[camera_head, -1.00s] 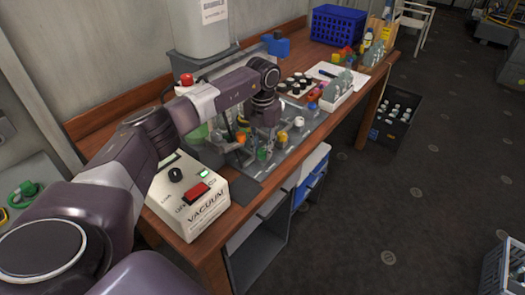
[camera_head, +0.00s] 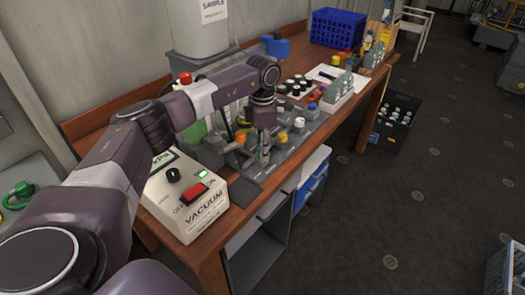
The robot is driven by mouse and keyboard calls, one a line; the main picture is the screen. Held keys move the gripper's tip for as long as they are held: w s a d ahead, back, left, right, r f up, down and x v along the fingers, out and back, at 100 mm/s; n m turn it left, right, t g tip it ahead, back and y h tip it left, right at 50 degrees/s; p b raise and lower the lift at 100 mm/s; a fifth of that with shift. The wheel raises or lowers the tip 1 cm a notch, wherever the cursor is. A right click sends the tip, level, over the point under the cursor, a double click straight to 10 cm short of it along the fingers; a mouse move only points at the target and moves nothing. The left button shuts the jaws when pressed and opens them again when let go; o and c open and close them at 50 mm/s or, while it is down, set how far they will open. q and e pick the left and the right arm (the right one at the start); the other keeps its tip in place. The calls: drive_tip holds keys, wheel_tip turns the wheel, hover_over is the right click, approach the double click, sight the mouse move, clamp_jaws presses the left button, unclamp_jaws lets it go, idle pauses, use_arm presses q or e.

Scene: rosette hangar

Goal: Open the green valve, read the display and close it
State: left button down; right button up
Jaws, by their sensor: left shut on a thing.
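My left gripper (camera_head: 264,157) comes down onto the grey valve panel (camera_head: 284,158). It is shut on a valve handle, whose colour its fingers hide, so I cannot confirm the green valve. A white vacuum unit (camera_head: 205,209) stands at the near end of the bench, with a small dark display (camera_head: 162,160) too small to read, a black knob and a red switch. My right gripper is out of view.
The wooden bench (camera_head: 215,250) also carries a grey container (camera_head: 199,30), small black-capped jars (camera_head: 295,86), a white tray of bottles (camera_head: 339,100) and a blue basket (camera_head: 337,27). A black crate of bottles (camera_head: 397,117) stands on the floor. The floor to the right is largely clear.

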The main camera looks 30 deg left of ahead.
use_arm(q)
drive_tip(key=shift+m, duration=0.6)
drive_tip(key=shift+r, duration=0.1)
drive_tip(key=c, duration=1.6)
unclamp_jaws()
wheel_tip(320, 180, up, 12)
